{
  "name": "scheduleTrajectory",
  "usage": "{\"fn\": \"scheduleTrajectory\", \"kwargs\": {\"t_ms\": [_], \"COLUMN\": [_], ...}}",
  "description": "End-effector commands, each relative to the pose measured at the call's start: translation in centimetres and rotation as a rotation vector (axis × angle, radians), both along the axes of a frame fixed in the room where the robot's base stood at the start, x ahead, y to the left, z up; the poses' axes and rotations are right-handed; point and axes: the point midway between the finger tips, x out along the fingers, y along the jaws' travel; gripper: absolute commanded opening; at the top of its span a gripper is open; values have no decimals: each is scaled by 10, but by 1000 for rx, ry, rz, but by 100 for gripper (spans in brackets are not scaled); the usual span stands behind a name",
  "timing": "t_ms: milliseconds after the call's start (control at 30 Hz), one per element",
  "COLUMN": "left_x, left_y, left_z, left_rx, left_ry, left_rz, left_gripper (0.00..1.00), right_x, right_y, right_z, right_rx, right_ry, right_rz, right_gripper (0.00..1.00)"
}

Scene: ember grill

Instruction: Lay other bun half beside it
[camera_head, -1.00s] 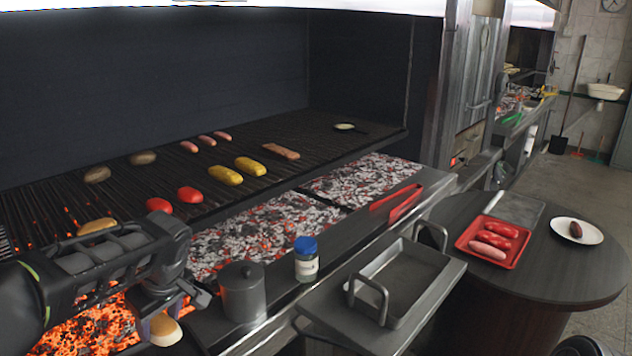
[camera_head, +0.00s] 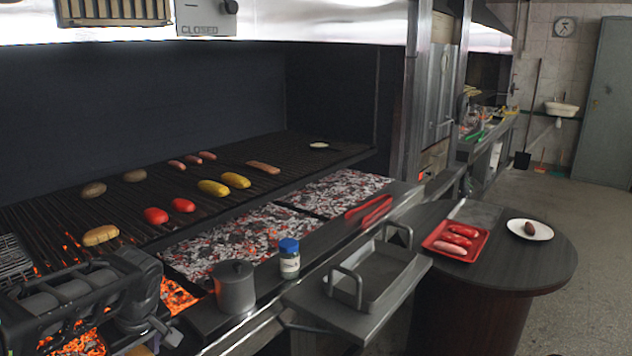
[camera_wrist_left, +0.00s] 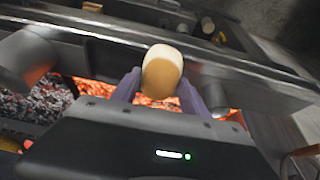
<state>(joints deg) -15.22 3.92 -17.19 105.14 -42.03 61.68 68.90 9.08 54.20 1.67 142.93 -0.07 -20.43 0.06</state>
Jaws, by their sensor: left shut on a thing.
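My left gripper (camera_wrist_left: 159,90) is shut on a bun half (camera_wrist_left: 163,68), pale on one side and golden brown on the other. In the head view my left gripper is low at the left, with its fingertips and the bun half mostly cut off by the bottom edge. Another golden bun half (camera_head: 100,235) lies on the grill grate (camera_head: 60,214) near its front left, beyond my left arm. My right gripper is in neither view.
Red tomatoes (camera_head: 156,216), yellow corn (camera_head: 213,188), potatoes (camera_head: 93,190) and sausages lie on the grate. Glowing coals (camera_head: 235,240) show in front. A grey pot (camera_head: 235,287), a blue-capped jar (camera_head: 289,262) and red tongs (camera_head: 368,208) stand or lie along the front ledge.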

Motion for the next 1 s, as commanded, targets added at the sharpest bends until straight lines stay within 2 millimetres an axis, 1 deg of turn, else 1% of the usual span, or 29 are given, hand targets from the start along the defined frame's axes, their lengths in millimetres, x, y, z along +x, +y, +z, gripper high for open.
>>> {"fn": "scheduleTrajectory", "kwargs": {"t_ms": [100,233,367,400,467,500,600,700,800,867,1000], "left_x": [9,22,35,38,42,44,43,38,31,30,29], "left_y": [-9,-28,-56,-69,-87,-102,-134,-154,-162,-164,-164], "left_z": [-3,-13,-29,-37,-47,-57,-79,-96,-107,-111,-113], "left_rx": [1,0,-1,-4,-3,-5,-5,-4,-3,-2,-2], "left_ry": [-1,0,1,3,3,5,5,3,2,0,-1], "left_rz": [-105,-268,-466,-545,-652,-731,-881,-951,-968,-973,-971], "left_gripper": [13,13,13,13,13,13,13,13,13,13,13], "right_x": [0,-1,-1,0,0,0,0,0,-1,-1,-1], "right_y": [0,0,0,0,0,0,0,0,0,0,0], "right_z": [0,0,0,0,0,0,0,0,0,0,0], "right_rx": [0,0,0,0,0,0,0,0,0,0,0], "right_ry": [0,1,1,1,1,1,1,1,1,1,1], "right_rz": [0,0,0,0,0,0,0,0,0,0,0], "right_gripper": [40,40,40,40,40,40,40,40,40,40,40]}}
